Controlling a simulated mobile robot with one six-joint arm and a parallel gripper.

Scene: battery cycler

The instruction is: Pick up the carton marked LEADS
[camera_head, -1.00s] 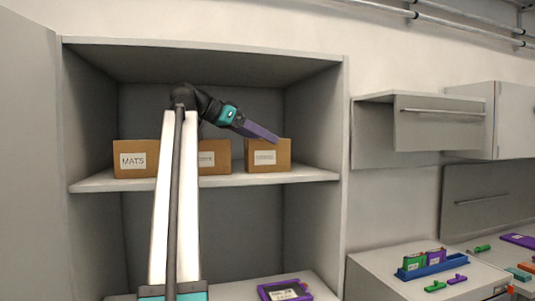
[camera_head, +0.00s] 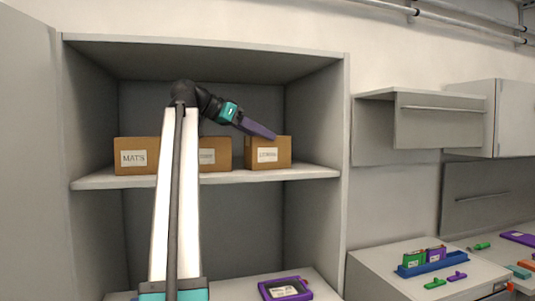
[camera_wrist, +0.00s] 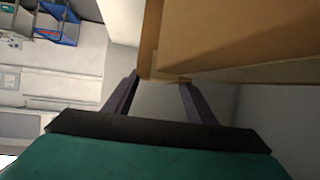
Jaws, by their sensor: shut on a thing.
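The right-hand brown carton (camera_head: 282,160) stands on the cabinet's upper shelf with a white label too small to read surely; I cannot tell if it says LEADS. My gripper (camera_head: 272,137) reaches in from the left and is shut on this carton's upper edge. In the wrist view the carton (camera_wrist: 230,45) fills the upper right, and the fingertips of my gripper (camera_wrist: 160,78) meet its edge. The carton appears still at shelf level.
A carton marked MATS (camera_head: 133,166) stands at the shelf's left, and a middle carton (camera_head: 220,158) is partly hidden by my arm. The shelf (camera_head: 315,172) is walled at both sides. A purple-framed device (camera_head: 285,289) lies below.

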